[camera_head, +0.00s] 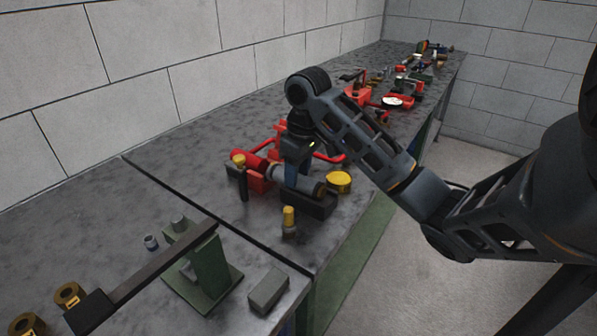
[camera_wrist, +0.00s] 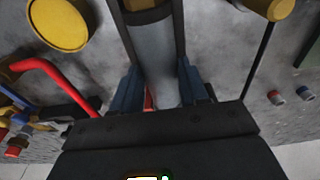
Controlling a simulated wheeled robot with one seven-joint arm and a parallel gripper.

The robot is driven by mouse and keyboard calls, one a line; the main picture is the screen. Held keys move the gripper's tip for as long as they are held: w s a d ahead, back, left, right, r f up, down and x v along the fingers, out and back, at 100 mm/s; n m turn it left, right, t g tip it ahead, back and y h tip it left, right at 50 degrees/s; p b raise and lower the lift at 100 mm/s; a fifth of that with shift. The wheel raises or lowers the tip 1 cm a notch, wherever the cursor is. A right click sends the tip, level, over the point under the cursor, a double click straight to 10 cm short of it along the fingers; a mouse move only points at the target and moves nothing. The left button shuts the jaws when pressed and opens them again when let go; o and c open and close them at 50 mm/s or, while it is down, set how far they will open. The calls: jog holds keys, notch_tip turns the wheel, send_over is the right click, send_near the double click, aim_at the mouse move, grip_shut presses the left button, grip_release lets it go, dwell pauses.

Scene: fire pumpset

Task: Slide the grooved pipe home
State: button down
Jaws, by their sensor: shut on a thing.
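The grey pipe (camera_head: 282,176) lies roughly level between a red body (camera_head: 249,165) on its left and a black block (camera_head: 308,203) under its right end, with a dark band near that end. My gripper (camera_head: 293,174) comes down from above and is shut on the pipe. In the wrist view the pipe (camera_wrist: 156,58) runs up between the two blue fingers of my gripper (camera_wrist: 160,92). Whether the pipe's left end touches or enters the red body cannot be told, as the joint is small and partly hidden.
A yellow round cap (camera_head: 339,182) stands right of the pipe, and a yellow-topped fitting (camera_head: 289,221) stands in front. A green stand with a long dark bar (camera_head: 160,264) is at lower left. A grey block (camera_head: 268,290) lies nearby. Red pump parts (camera_head: 366,97) crowd the bench farther back.

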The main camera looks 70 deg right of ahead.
jog(key=shift+w+d+p, duration=0.2)
jog(key=shift+w+p, duration=0.1)
jog(key=shift+w, duration=0.5)
jog(key=shift+w+d+p, duration=0.15)
jog(key=shift+w+p, duration=0.1)
jog(key=shift+w, duration=0.55)
jog(key=shift+c, duration=2.4)
grip_release()
jog(key=r, duration=0.2)
jog(key=r+p, duration=0.1)
jog(key=r, duration=0.2)
jog(key=s+r+p, duration=0.1)
jog(key=r, duration=0.1)
jog(key=shift+a+r, duration=0.1)
jog(key=shift+r, duration=0.3)
